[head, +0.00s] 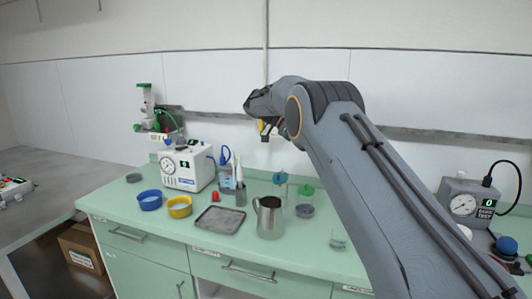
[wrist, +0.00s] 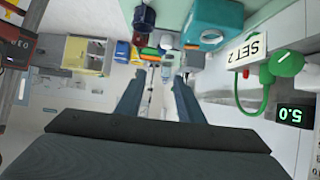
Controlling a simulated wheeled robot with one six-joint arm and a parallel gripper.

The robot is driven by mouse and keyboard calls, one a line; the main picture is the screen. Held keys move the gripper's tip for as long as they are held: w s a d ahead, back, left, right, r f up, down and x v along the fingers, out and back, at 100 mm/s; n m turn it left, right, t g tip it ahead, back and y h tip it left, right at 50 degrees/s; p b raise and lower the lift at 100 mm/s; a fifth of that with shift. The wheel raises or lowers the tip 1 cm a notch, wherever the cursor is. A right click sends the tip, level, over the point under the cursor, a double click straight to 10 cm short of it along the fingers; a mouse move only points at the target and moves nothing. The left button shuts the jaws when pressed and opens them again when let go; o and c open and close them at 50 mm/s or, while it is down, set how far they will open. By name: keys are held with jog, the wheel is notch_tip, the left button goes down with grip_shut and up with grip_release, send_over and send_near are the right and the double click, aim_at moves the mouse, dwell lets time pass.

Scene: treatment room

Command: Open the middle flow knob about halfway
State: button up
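A wall unit with a clear tube (head: 147,98) and green parts stands at the back left in the head view. A green knob (head: 137,127) shows low on it, too small to tell which knob it is. In the wrist view a green knob (wrist: 286,64) sits at the right, beside a "SET 2" label (wrist: 246,50) and a green-digit display (wrist: 294,115) that seems to read 5.0. My gripper (wrist: 158,82) is open, with nothing between its fingers and apart from that knob. In the head view it is partly hidden behind my arm.
A white gauge box (head: 187,168), blue bowl (head: 150,202), yellow bowl (head: 179,207), grey tray (head: 220,220) and steel jug (head: 269,218) stand on the green counter (head: 125,225). A grey gauge box (head: 465,203) stands at the right.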

jog(key=s+d+f+n+t+y, duration=0.1)
jog(key=s+d+f+n+y, duration=0.15)
jog(key=s+f+n, duration=0.35)
jog(key=s+d+f+n+t+y, duration=0.1)
jog(key=s+f+n+y, duration=0.35)
jog(key=s+n, duration=0.2)
jog(key=s+a+f+n+t+y, duration=0.1)
jog(key=s+f+n, duration=0.3)
jog(key=s, duration=0.7)
jog(key=s+f+n+t+y+b, duration=0.1)
jog(key=s+f+n, duration=0.4)
jog(key=s, duration=0.7)
jog(key=t+y, duration=0.1)
jog(key=y, duration=0.1)
jog(key=shift+a+f+y, duration=0.15)
jog(key=shift+a+y, duration=0.15)
jog(key=shift+a, duration=0.1)
jog(key=shift+c, duration=0.4)
